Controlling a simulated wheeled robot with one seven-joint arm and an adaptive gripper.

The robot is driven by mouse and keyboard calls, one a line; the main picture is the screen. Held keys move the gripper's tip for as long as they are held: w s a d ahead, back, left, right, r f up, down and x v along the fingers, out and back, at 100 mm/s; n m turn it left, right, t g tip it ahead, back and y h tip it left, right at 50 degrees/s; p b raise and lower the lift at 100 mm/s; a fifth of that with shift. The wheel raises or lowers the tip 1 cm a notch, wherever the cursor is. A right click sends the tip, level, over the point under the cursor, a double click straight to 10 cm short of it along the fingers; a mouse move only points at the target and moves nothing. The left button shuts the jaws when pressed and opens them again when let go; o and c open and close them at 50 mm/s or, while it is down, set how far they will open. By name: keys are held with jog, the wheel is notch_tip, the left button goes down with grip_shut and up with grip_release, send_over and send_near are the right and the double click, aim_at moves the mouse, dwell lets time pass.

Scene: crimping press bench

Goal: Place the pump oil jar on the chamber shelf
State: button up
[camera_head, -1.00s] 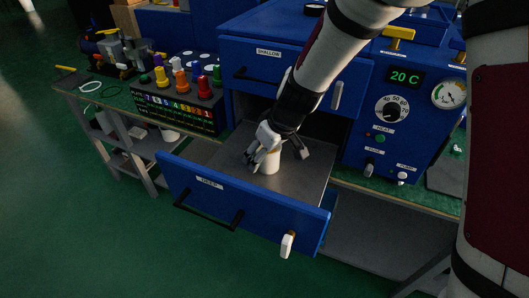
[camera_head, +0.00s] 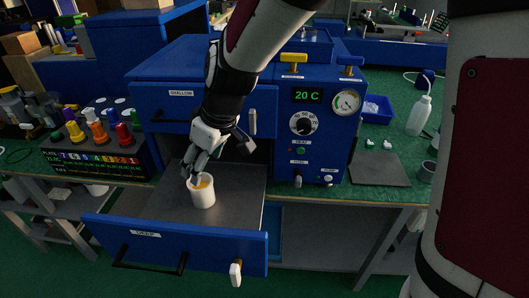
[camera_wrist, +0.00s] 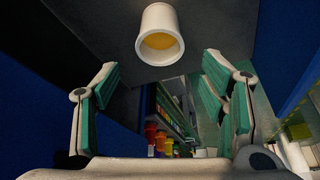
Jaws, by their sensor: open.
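A white jar (camera_head: 203,196) with amber contents stands upright inside the open lower drawer marked DEEP (camera_head: 150,245). I read no label on it. My gripper (camera_head: 214,160) is open, just above and behind the jar in the head view, with one finger close to its rim; I cannot tell whether they touch. In the wrist view, the jar (camera_wrist: 160,20) shows at the top centre, beyond the open fingers (camera_wrist: 160,78) and not between their pads. A blue unit reading 20 C (camera_head: 318,135) stands right of the drawers. I cannot make out a chamber shelf.
The shut drawer marked SHALLOW (camera_head: 170,108) is above the open one. A block of coloured knobs (camera_head: 100,150) stands left. A grey plate (camera_head: 380,168), a blue bin (camera_head: 377,108) and a squeeze bottle (camera_head: 418,115) are right. The drawer floor around the jar is clear.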

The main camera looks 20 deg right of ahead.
jog(key=s+d+r+m+h, duration=0.1)
jog(key=s+d+r+m, duration=0.3)
jog(key=s+d+r, duration=0.6)
jog(key=s+d+m+h, duration=0.1)
jog(key=s+d+m, duration=0.1)
jog(key=s+d, duration=0.3)
jog(key=s+d+f+m+h, duration=0.1)
jog(key=s+d+m, duration=0.2)
jog(key=s, duration=0.8)
jog(key=shift+s+d+f, duration=0.15)
jog(key=shift+d+f, duration=0.05)
jog(key=shift+d, duration=0.65)
notch_tip(320, 180, up, 6)
jog(key=t+p, duration=0.1)
jog(key=p, duration=0.4)
jog(key=shift+r, duration=0.2)
